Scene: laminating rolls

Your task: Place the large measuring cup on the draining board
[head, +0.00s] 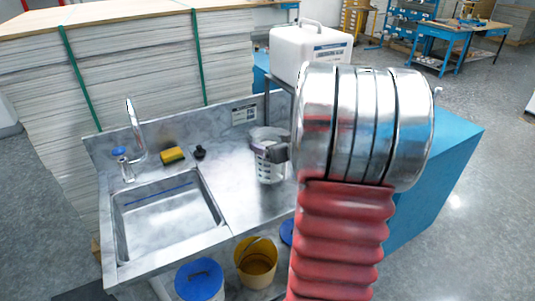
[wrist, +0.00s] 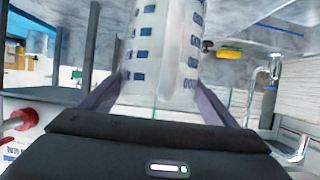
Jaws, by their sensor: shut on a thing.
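The large measuring cup (head: 268,163) is clear with dark markings. In the head view it is upright at the draining board (head: 238,170), the flat metal area right of the sink basin. I cannot tell whether its base touches the board. My gripper (head: 273,152) is shut on the cup from the right; my arm hides the wrist. In the wrist view the cup (wrist: 162,55) fills the middle between the two fingers of my gripper (wrist: 163,100). Its top and bottom ends are not both in that view.
The sink basin (head: 168,212) with a tap (head: 135,130) is at left. A yellow sponge (head: 172,155) and a small black item (head: 199,152) lie behind. A white canister (head: 310,48) stands at the back. Buckets (head: 256,262) are below.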

